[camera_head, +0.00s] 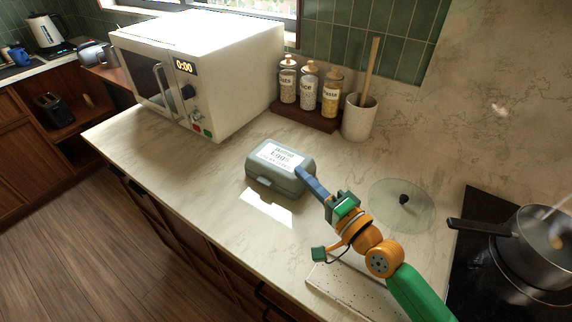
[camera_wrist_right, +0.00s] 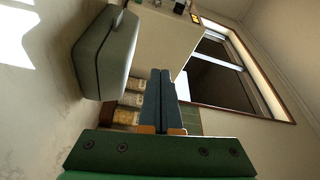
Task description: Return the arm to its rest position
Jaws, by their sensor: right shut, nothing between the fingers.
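My right gripper (camera_head: 308,180) is shut and empty, with its blue fingers together beside the right end of the closed grey egg box (camera_head: 262,178). I cannot tell whether they touch. The right arm comes in from the lower right over the counter. In the right wrist view the shut fingers (camera_wrist_right: 160,98) fill the middle, with the grey egg box (camera_wrist_right: 108,52) to their left. My left gripper is not in view.
A white microwave (camera_head: 222,62) stands at the back left. Several jars sit on a wooden stand (camera_head: 303,117) beside a utensil crock (camera_head: 359,118). A glass lid (camera_head: 385,215) lies right of the gripper, near a pot (camera_head: 532,250) on the black hob. The left counter front is clear.

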